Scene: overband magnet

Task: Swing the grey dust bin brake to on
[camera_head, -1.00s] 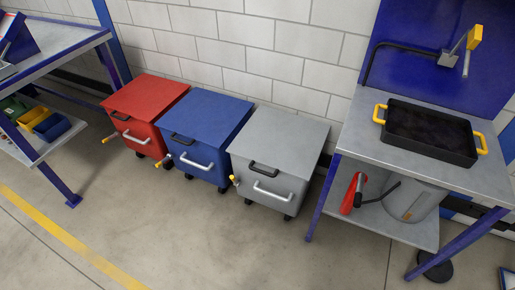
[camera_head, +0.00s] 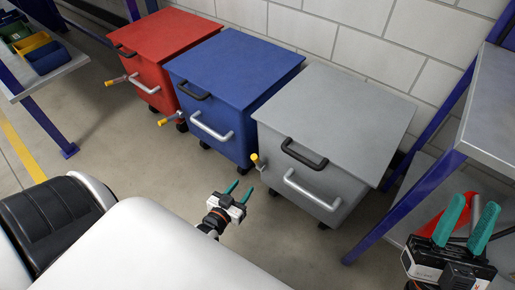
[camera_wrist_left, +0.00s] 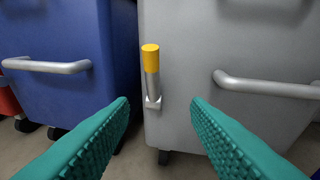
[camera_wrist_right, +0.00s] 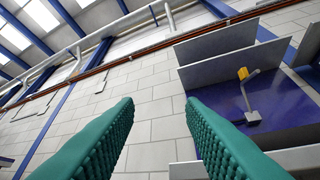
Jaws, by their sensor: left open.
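The grey dust bin (camera_head: 335,125) stands on casters at the right end of a row of bins. Its brake lever (camera_head: 259,163), with a yellow grip, is on the left edge of its front face. In the left wrist view the brake lever (camera_wrist_left: 152,75) points upright, ahead and between the fingers. My left gripper (camera_head: 238,190) is open and empty, in front of the bin and short of the lever, not touching it. My right gripper (camera_head: 468,222) is open and empty at the lower right; its wrist view (camera_wrist_right: 160,115) looks up at the wall.
The grey bin has a silver front handle (camera_head: 312,190) and a black lid handle (camera_head: 303,155). A workbench (camera_head: 490,110) stands close on the right.

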